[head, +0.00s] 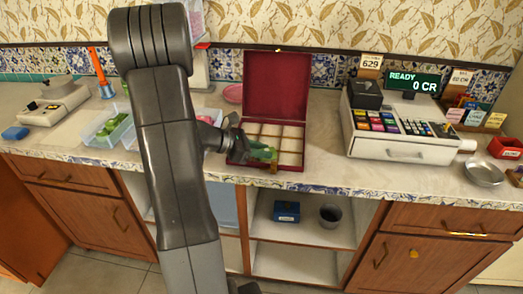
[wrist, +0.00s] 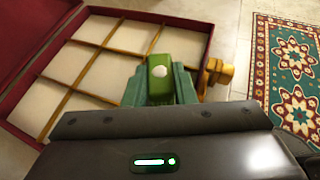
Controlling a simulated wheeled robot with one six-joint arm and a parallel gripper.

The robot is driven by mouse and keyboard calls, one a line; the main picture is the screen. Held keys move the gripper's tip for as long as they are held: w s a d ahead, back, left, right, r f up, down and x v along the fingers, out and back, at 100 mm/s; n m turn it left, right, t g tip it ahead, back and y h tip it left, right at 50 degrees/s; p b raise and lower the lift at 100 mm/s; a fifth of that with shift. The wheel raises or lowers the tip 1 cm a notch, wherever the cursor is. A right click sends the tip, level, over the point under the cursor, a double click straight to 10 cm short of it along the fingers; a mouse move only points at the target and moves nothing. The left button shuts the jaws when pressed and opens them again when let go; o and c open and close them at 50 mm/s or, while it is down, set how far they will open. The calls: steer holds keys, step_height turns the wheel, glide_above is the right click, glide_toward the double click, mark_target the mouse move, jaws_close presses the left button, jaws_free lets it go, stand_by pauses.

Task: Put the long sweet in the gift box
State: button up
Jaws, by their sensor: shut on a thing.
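The gift box (head: 275,88) stands open on the counter, its dark red lid upright at the back. Its tray has pale compartments with wooden dividers, also seen in the wrist view (wrist: 152,40). My gripper (head: 262,153) is over the front part of the box. In the wrist view its teal fingers (wrist: 160,85) are shut on a green long sweet (wrist: 160,70) with a white dot on its end. The sweet appears above the front compartments; its height over them is hard to tell. My gripper hides part of the box.
A brass-coloured knob (wrist: 220,72) is at the box's front edge. Clear bins with green sweets (head: 108,128) stand left, a cash register (head: 400,125) right. Counter between box and register is clear. A patterned rug (wrist: 292,75) shows in the wrist view.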

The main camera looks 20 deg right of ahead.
steer(key=shift+f, duration=0.25)
steer(key=o, duration=1)
steer(key=shift+r, duration=0.1)
steer(key=shift+r, duration=0.1)
steer(key=shift+r, duration=0.2)
steer(key=v, duration=1.2)
steer(key=shift+a+f+p, duration=0.1)
steer(key=shift+p, duration=0.25)
